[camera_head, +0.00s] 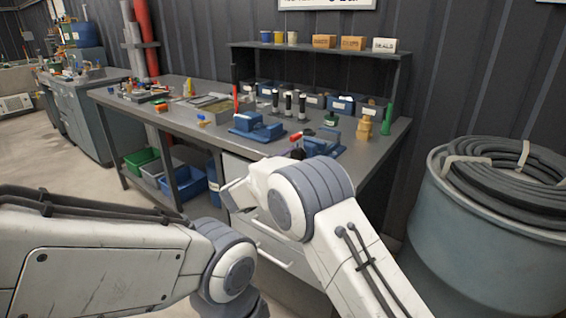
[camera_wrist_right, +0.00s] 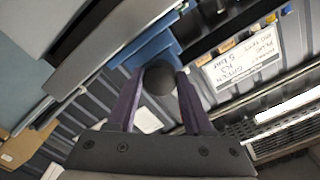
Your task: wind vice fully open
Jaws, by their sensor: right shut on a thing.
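My right gripper (camera_wrist_right: 160,80) is shut on a dark round knob (camera_wrist_right: 161,76), which sits between its two purple fingers in the right wrist view. A blue body (camera_wrist_right: 151,49) shows just behind the knob. In the head view a blue vice-like block (camera_head: 257,128) stands on the workbench. A second blue piece (camera_head: 325,144) is at the bench's front right, just beyond my right wrist. My right arm hides most of the right gripper and the grip there. My left arm crosses the lower left, with its gripper out of view.
The grey workbench (camera_head: 195,124) holds small tools, a green bottle (camera_head: 387,119) and a stack of tan pieces (camera_head: 363,128). A shelf (camera_head: 320,48) with boxes and tins stands behind. A large drum (camera_head: 470,235) with coiled hose (camera_head: 500,170) stands at the right.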

